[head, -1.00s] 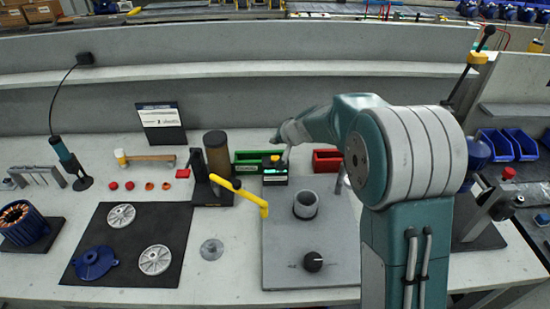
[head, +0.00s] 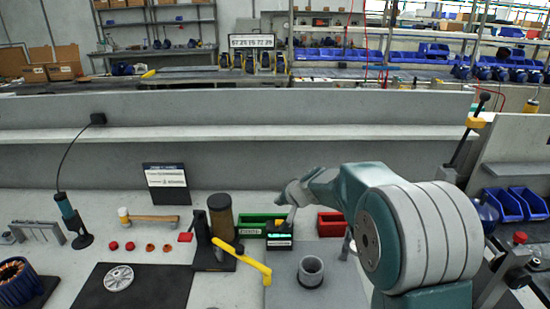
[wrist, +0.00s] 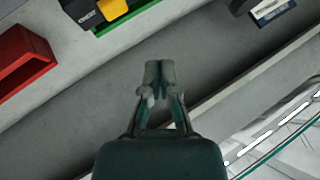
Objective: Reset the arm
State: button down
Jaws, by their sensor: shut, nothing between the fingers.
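My gripper (wrist: 159,72) shows in the wrist view with its fingers together and nothing between them. It is over the bench's back area, near the upright back panel. In the head view my arm reaches in from the right, and its far end is above the black and green device (head: 279,236). The fingertips are too small to make out clearly there. In the wrist view the device with its yellow part (wrist: 118,12) is at the top, and a red bin (wrist: 22,62) is at the left.
The bench holds a yellow-handled press (head: 240,260), a grey cylinder (head: 311,270), a hammer (head: 150,219), a green bin (head: 250,226) and a black mat (head: 150,290). A soldering-iron-like tool (head: 72,218) stands left. A grey ledge (head: 200,132) runs along the back panel. Blue bins (head: 515,204) are at right.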

jog(key=s+d+r+n+g+h, duration=0.1)
jog(key=s+d+r, duration=0.1)
jog(key=s+r, duration=0.5)
jog(key=s+d+r+n, duration=0.1)
jog(key=s+d+r, duration=0.25)
jog(key=s, duration=0.85)
jog(key=s+d+f+h, duration=0.1)
jog(key=s+d+h, duration=0.1)
jog(key=s, duration=0.8)
jog(key=s+d+h, duration=0.2)
jog(key=s+d, duration=0.3)
jog(key=s, duration=0.5)
jog(key=shift+d+f+g, duration=0.2)
jog(key=shift+f+g, duration=0.15)
jog(key=shift+g, duration=0.05)
